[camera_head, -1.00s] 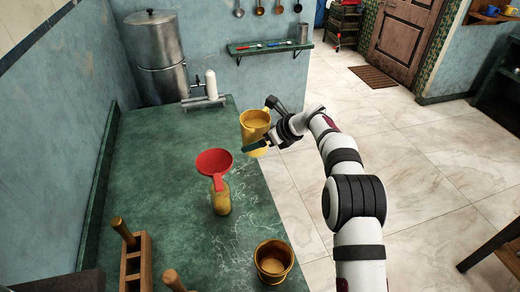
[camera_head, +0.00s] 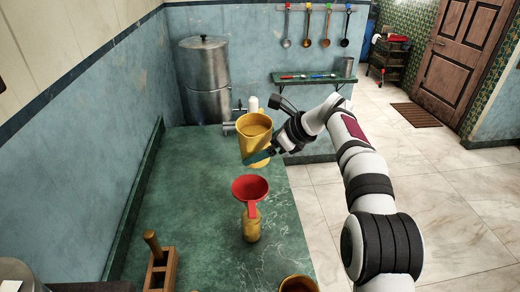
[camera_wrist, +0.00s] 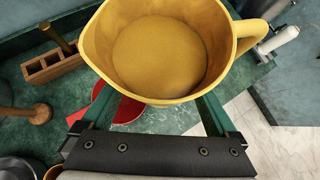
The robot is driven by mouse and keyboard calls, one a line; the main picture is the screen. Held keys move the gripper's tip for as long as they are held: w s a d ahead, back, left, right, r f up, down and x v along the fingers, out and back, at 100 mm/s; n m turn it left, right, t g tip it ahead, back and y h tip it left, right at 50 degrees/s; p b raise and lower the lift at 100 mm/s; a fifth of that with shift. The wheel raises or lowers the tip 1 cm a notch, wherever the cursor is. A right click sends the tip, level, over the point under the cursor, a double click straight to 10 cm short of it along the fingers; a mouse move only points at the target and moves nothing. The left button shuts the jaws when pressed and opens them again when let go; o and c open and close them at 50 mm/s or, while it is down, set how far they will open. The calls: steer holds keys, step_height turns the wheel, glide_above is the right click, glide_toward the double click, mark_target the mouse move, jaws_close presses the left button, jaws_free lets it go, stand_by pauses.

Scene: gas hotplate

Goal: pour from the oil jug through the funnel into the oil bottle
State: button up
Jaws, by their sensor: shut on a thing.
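The yellow oil jug (camera_head: 254,143) is held upright by my gripper (camera_head: 262,154), beyond and above the funnel. In the wrist view the jug (camera_wrist: 160,92) fills the upper middle, with golden oil (camera_wrist: 159,56) inside and its handle at the right. My gripper's green fingers (camera_wrist: 155,112) are shut on it from both sides. The red funnel (camera_head: 250,188) sits in the neck of the oil bottle (camera_head: 251,228), which stands on the green counter. In the wrist view the funnel (camera_wrist: 122,108) is partly hidden behind the jug and a finger; the bottle cannot be made out there.
A brass pot (camera_head: 297,284) stands at the counter's near edge. A wooden holder (camera_head: 160,272) is at the near left. A steel urn (camera_head: 206,80) stands at the back. A small shelf (camera_head: 315,79) is on the far wall. The counter (camera_head: 205,205) around the bottle is clear.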

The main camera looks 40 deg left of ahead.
steer(key=shift+w+a+f+n+t+y, duration=0.35)
steer(key=shift+w+t, duration=0.2)
steer(key=shift+t, duration=0.25)
steer(key=shift+w+a+r+n+t+y, duration=0.15)
steer(key=shift+w+a+n+t+y, duration=0.05)
steer(key=shift+w+n+t+y, duration=0.55)
steer(key=n+t+y, duration=0.1)
steer(key=t, duration=0.1)
steer(key=w+n+t+y, duration=0.1)
steer(key=shift+a+n+y, duration=0.25)
steer(key=shift+n+y, duration=0.05)
steer(key=shift+s, duration=0.1)
stand_by(1.7)
steer(key=shift+r+m+g+h, duration=0.1)
steer(key=shift+m+g+h, duration=0.35)
steer(key=shift+m+h, duration=0.15)
steer(key=shift+s+d+m+g+h, duration=0.2)
steer(key=shift+s+m+g+h, duration=0.2)
steer(key=shift+m+g+h, duration=0.4)
steer(key=s+m+g+h, duration=0.1)
steer(key=s+d+m+g+h, duration=0.1)
steer(key=g, duration=0.1)
steer(key=shift+s+d, duration=0.1)
steer(key=shift+s, duration=0.05)
steer(key=shift+s+d+r+m+g+h, duration=0.3)
steer(key=shift+s+g, duration=0.15)
steer(key=shift+g, duration=0.25)
